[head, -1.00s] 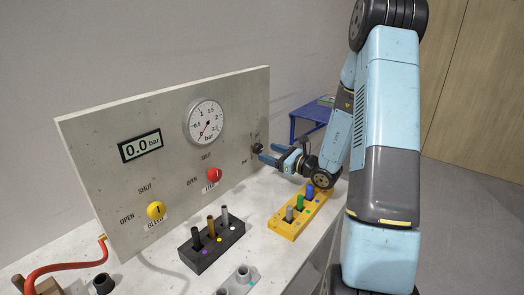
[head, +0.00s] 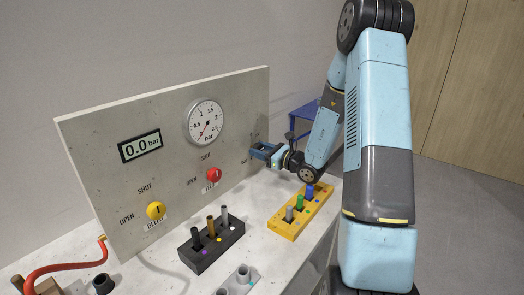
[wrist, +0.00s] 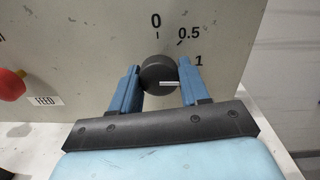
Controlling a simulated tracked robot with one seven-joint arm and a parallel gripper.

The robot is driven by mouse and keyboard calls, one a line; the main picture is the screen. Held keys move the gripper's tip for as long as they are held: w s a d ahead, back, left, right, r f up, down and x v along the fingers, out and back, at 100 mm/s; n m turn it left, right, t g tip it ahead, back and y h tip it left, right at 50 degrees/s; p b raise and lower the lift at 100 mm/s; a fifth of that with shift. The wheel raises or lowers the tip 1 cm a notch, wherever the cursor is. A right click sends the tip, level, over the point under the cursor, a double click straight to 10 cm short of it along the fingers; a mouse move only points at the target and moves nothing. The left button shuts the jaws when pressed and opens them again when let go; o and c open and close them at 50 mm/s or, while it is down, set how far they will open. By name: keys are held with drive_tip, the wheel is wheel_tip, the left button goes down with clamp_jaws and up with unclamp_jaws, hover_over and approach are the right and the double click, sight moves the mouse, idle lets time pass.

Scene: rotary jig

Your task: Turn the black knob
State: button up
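The black knob (wrist: 157,73) sits on the grey panel, with marks 0, 0.5 and 1 around its upper right. Its white pointer line points right, a little below the 1 mark. My gripper (wrist: 160,80) has its two blue fingers on either side of the knob. The left finger looks close against the knob; on the right a small gap seems to show, so I cannot tell whether both touch. In the head view my gripper (head: 259,151) is at the panel's right end and hides the knob.
The panel (head: 90,160) also carries a gauge (head: 205,122), a 0.0 bar display (head: 140,146), a yellow knob (head: 156,210) and a red knob (head: 214,174). A yellow block (head: 284,228) and a black block (head: 205,262) with pegs stand on the bench below.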

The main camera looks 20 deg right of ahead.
drive_tip(key=c, duration=0.5)
drive_tip(key=shift+n, duration=0.3)
drive_tip(key=o, duration=1)
drive_tip(key=shift+s+d, duration=0.1)
drive_tip(key=v, duration=1.3)
drive_tip(key=shift+s+d, duration=0.2)
